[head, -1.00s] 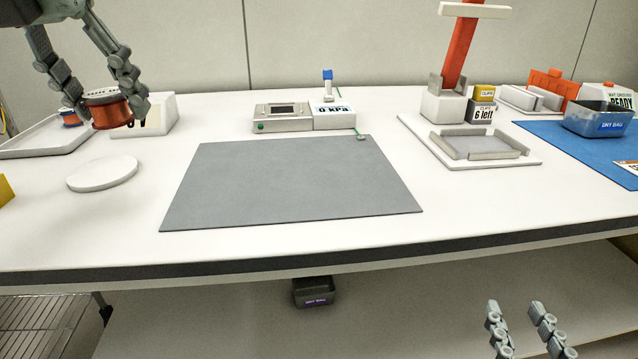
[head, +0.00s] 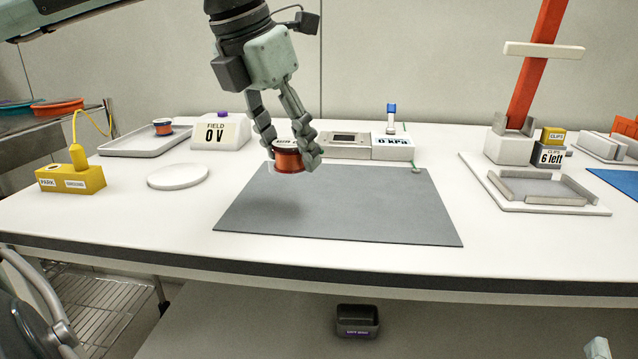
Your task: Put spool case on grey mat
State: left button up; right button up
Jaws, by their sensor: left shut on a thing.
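My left gripper (head: 285,140) is shut on the spool case (head: 288,160), which holds a copper-coloured spool with a pale labelled top. The case is upright and hangs over the far left part of the grey mat (head: 370,212). A soft shadow lies on the mat below it, and the case appears to be above the surface. The mat is flat and bare. Only a small pale piece, perhaps of my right gripper (head: 598,349), shows at the lower right edge; its fingers cannot be made out.
A white round disc (head: 178,177) and yellow block (head: 72,178) are left of the mat. Behind are a tray (head: 120,146) with another spool (head: 163,127), a "FIELD 0 V" box (head: 222,132) and a kPa device (head: 392,147). A clip station (head: 510,148) stands right.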

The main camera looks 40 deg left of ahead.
aim_at(316, 210)
pick_arm(q)
jog(key=w+d+f, duration=0.2)
jog(key=shift+w+d, duration=0.15)
jog(key=shift+d, duration=0.15)
jog(key=shift+d+f, duration=0.1)
jog(key=shift+f, duration=0.2)
notch_tip(316, 210, down, 3)
jog(key=shift+f+b, duration=0.15)
jog(key=shift+b, duration=0.25)
jog(key=shift+f, duration=0.1)
pick_arm(e)
jog(key=shift+s+r+t+y, duration=0.2)
jog(key=shift+r+t, duration=0.15)
jog(key=shift+r, duration=0.25)
jog(key=shift+s+r+t+y, duration=0.1)
jog(key=shift+s+r+t, duration=0.1)
jog(key=shift+r+t, duration=0.25)
pick_arm(q)
jog(key=shift+f, duration=0.1)
pick_arm(e)
jog(key=shift+r, duration=0.15)
pick_arm(q)
jog(key=shift+f, duration=0.1)
jog(key=o, duration=1.3)
jog(key=shift+c, duration=0.2)
pick_arm(e)
jog(key=shift+s+d+r+t, duration=0.1)
jog(key=shift+r+t, duration=0.2)
jog(key=shift+r, duration=0.1)
